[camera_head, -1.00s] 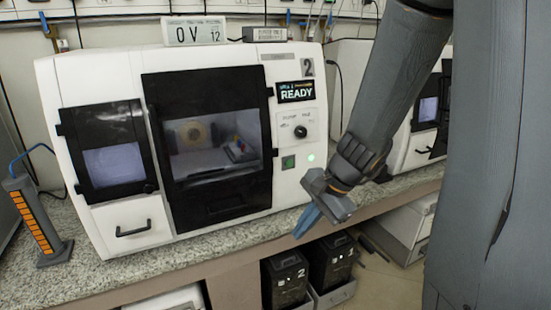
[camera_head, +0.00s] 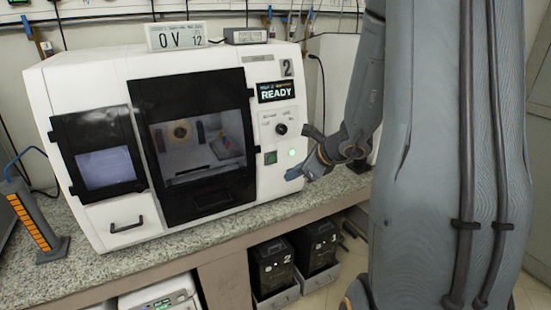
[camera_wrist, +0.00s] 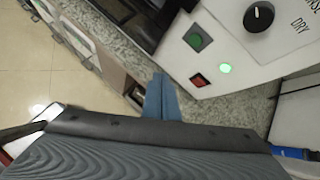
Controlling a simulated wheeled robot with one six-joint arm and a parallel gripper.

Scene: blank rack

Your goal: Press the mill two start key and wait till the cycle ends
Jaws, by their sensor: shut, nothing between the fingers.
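Mill two is the white machine (camera_head: 238,110) marked 2 on the bench, with a dark-framed front window. Its display (camera_head: 275,92) reads READY. A green square key (camera_head: 270,157) sits low on its right panel, beside a lit green lamp (camera_head: 292,153). In the wrist view the green key (camera_wrist: 195,38) is above a red key (camera_wrist: 199,80), with the lamp (camera_wrist: 225,69) to their right. My gripper (camera_head: 293,173) is shut and empty, just below and right of the green key in the head view. Its blue fingertips (camera_wrist: 158,76) appear apart from both keys in the wrist view.
A black knob (camera_head: 281,129) is above the keys. A tower with orange bars (camera_head: 32,220) stands on the granite bench (camera_head: 190,240) at left. Dark bins (camera_head: 272,268) are below the bench. Bench in front of the mill is mostly clear.

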